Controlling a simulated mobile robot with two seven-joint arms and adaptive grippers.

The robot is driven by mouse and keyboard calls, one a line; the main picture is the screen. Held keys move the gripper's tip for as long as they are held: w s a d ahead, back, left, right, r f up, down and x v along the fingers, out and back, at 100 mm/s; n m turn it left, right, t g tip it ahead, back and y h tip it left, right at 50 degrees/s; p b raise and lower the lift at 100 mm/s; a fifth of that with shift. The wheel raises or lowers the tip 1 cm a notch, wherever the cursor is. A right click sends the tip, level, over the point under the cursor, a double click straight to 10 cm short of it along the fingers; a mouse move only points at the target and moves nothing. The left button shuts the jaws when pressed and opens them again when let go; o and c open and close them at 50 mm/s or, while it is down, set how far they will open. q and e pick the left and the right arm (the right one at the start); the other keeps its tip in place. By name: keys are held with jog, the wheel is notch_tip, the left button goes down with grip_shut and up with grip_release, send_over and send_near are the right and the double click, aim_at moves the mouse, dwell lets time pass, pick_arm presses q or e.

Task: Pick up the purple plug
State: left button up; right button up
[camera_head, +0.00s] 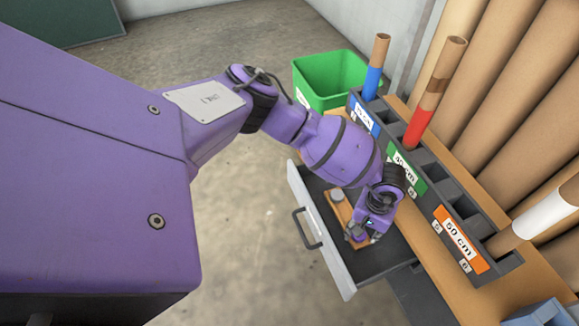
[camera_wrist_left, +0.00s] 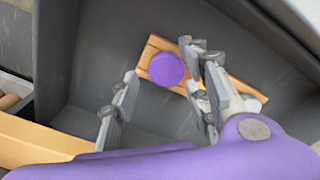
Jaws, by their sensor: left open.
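The purple plug (camera_wrist_left: 166,69) is a round purple disc on a light wooden strip (camera_wrist_left: 241,89) inside the dark drawer, seen in the left wrist view. My left gripper (camera_wrist_left: 170,78) is open above the strip, and the plug shows between its two fingers with nothing held. Grey pieces beside the plug are partly hidden by the right-hand finger. In the head view my left gripper (camera_head: 358,236) reaches down into the open drawer (camera_head: 388,257) and largely hides the plug. A grey round plug (camera_head: 336,195) shows at the strip's far end. My right gripper is not in view.
The drawer's pale front with a handle (camera_head: 306,228) faces left, and its walls surround the gripper. A rack (camera_head: 430,185) with labelled slots and upright tubes stands to the right. A green bin (camera_head: 325,80) stands behind. The floor at left is clear.

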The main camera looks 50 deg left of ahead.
pick_arm(q)
jog(key=shift+s+f, duration=0.1)
jog(key=shift+f, duration=0.6)
jog(key=shift+r, duration=0.1)
jog(key=c, duration=0.8)
